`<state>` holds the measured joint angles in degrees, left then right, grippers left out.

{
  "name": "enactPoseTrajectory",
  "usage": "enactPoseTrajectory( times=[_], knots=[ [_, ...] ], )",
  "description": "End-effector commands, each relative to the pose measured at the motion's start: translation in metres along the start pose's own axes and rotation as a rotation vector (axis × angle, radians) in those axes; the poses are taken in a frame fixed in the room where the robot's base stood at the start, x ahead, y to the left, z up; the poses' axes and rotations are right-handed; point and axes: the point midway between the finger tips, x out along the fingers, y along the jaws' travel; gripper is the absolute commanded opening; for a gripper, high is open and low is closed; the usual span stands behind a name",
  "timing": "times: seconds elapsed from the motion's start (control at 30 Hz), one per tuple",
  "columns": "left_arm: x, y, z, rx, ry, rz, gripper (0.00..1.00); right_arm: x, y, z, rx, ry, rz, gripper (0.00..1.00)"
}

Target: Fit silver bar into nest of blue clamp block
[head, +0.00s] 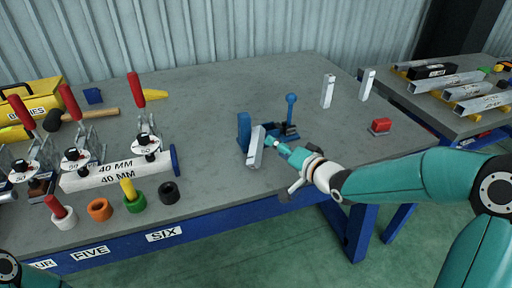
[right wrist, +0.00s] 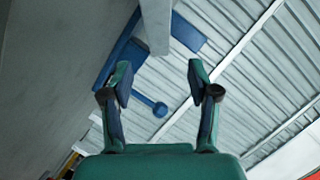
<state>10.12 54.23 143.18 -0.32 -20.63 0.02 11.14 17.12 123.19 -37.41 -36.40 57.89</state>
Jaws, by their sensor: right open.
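A silver bar (head: 256,149) stands slightly tilted against the blue clamp block (head: 244,128), in front of it near the table's front edge. I cannot tell whether the bar is seated in the nest. The block's blue lever with a round knob (head: 291,98) stands up behind. My right gripper (head: 276,147) is just right of the bar. In the right wrist view my right gripper (right wrist: 160,79) is open with nothing between its fingers. The silver bar (right wrist: 156,27) and the blue clamp block (right wrist: 120,47) lie beyond its fingertips. My left gripper is out of view.
Two more light bars (head: 328,91) (head: 367,84) stand at the right, near a red block (head: 380,126). A white 40 MM beam (head: 115,173), red-handled clamps (head: 137,88) and coloured rings (head: 99,209) fill the left. The table (head: 215,104) is clear behind the block.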

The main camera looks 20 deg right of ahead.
Motion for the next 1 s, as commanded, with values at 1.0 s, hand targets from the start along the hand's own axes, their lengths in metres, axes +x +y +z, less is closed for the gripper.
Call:
enactPoseTrajectory(
  times=[1.0],
  knots=[
    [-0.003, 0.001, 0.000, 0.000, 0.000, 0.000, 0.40, 0.075, 0.004, 0.000, 0.001, 0.003, 0.004, 0.54]
  ],
)
